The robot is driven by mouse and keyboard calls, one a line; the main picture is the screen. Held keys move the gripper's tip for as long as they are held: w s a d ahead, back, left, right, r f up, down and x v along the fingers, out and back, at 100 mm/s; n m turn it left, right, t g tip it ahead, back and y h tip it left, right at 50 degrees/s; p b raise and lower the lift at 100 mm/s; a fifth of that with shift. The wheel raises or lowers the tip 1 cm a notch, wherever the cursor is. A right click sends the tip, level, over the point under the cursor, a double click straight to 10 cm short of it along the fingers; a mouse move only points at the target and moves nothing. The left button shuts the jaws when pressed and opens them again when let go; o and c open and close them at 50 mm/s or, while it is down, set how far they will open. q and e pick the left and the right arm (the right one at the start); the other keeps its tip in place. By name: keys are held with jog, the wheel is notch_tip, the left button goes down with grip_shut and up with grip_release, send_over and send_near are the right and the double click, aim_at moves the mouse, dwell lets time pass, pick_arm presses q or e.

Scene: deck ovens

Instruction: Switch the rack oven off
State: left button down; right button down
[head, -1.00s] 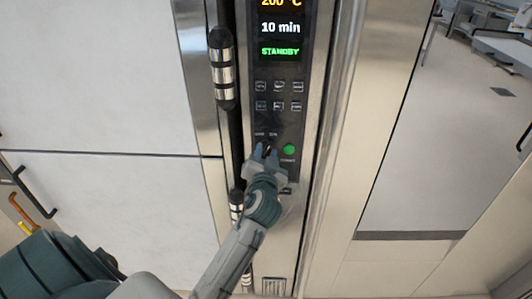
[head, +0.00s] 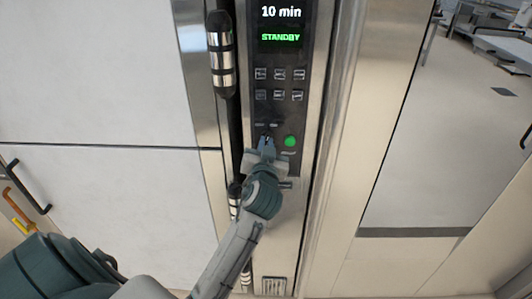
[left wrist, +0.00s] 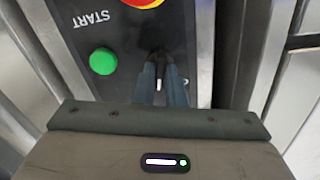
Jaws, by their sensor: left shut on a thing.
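The rack oven's control panel (head: 279,113) stands upright in the head view, its display (head: 281,37) reading "10 min" and "STANDBY" in green. My left gripper (head: 266,143) is at the lower part of the panel, left of the round green start button (head: 291,141). In the left wrist view, its fingers (left wrist: 161,82) are shut on a small dark switch knob with a white pointer mark (left wrist: 159,81). The fingers hide most of the knob. The green button (left wrist: 103,61) is beside them, clear of the fingers. My right gripper is not in view.
A red and yellow button (left wrist: 142,3) is partly cut off at the top of the left wrist view. A vertical door handle (head: 220,55) stands out left of the panel. Rows of small keys (head: 279,84) lie below the display. Open floor (head: 430,150) shows at right.

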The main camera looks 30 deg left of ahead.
pick_arm(q)
jog(key=n+b, duration=0.6)
jog(key=shift+f, duration=0.2)
jog(key=shift+n+b, duration=0.65)
jog(key=shift+n, duration=0.05)
jog(key=shift+r+n+b, duration=0.15)
jog(key=shift+n+b, duration=0.35)
jog(key=shift+n, duration=0.2)
jog(key=shift+r, duration=0.1)
jog(key=c, duration=1.5)
grip_release()
